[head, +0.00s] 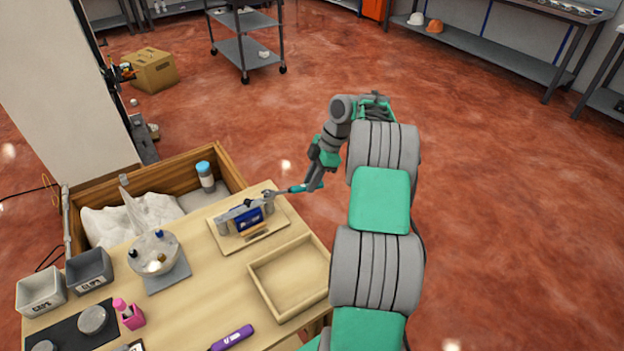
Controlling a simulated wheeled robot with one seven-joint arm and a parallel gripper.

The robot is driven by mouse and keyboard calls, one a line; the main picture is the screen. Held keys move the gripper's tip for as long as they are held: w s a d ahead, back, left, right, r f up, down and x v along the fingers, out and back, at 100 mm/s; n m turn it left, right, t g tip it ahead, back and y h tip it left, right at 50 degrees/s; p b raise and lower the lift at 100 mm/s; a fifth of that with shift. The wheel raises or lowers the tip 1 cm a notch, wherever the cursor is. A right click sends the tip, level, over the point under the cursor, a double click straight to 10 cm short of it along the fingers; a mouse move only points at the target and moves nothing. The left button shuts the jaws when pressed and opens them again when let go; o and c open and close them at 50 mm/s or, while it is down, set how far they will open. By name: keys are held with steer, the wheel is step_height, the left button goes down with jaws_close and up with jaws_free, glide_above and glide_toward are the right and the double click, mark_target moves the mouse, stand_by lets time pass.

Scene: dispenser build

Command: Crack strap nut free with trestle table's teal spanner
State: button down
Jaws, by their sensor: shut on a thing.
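My gripper (313,184) is shut on the teal spanner (297,188), beyond the table's far right edge. The spanner points left, and its grey head reaches the right end of a grey strap clamp (234,211) around a dark blue block (249,219). This assembly sits on a pale wooden board (279,225) on the trestle table (215,283). The strap nut is too small to make out, and I cannot tell whether the spanner head is seated on it.
An empty wooden tray (322,249) lies just in front of the board. A wooden crate (226,165) stands behind. Floor to the right is clear.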

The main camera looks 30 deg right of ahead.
steer(key=shift+w+r+p, duration=0.1)
steer(key=shift+w+p, duration=0.15)
steer(key=shift+p, duration=0.25)
steer(key=shift+n, duration=0.3)
steer(key=shift+s+b, duration=0.1)
steer(key=shift+b, duration=0.35)
steer(key=shift+r+p, duration=1.85)
steer(key=shift+r, duration=0.05)
